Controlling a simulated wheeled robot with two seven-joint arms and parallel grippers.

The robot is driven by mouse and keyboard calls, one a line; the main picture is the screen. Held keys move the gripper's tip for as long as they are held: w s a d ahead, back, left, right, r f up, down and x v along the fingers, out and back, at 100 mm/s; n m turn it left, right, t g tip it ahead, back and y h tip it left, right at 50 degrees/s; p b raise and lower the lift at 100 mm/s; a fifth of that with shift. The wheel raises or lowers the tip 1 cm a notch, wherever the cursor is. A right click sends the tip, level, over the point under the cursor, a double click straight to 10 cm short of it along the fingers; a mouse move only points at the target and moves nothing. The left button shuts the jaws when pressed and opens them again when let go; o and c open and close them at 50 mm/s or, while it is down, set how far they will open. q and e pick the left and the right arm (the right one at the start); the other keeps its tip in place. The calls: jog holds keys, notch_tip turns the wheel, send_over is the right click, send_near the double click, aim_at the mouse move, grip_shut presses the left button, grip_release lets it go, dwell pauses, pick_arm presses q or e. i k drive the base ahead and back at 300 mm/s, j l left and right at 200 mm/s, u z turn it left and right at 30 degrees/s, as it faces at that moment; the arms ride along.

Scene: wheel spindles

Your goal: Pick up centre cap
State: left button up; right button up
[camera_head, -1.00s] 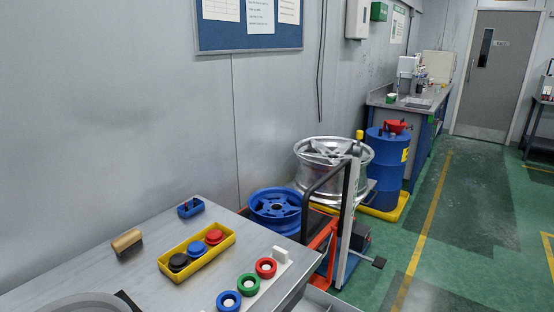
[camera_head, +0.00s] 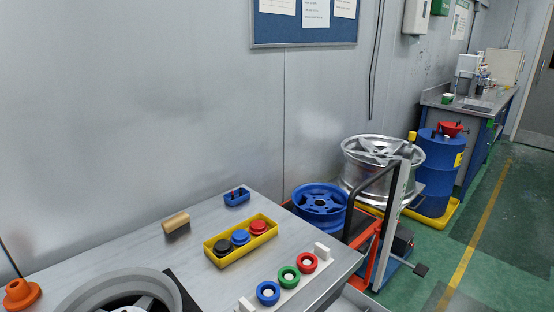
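Three round caps sit in a row in a yellow tray (camera_head: 229,260) on the grey table: a black cap (camera_head: 222,247), a blue cap (camera_head: 240,237) and a red cap (camera_head: 258,228). In front of the tray, a white strip carries a blue ring (camera_head: 268,293), a green ring (camera_head: 289,277) and a red ring (camera_head: 307,263), each with a pale centre. A grey wheel (camera_head: 88,292) lies at the lower left, cut off by the frame edge. I cannot tell which piece is the centre cap. Neither of my grippers shows.
A wooden block (camera_head: 176,223) and a small blue holder (camera_head: 237,197) lie behind the tray. An orange cone-shaped piece (camera_head: 22,294) is at far left. A trolley with a blue wheel (camera_head: 321,203) and a silver wheel (camera_head: 383,165) stands beyond the table's right edge.

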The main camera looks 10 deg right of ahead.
aim_at(223, 248)
jog(key=k+l+z, duration=0.15)
jog(key=z, duration=0.2)
jog(key=l+z, duration=0.4)
jog(key=k, duration=0.05)
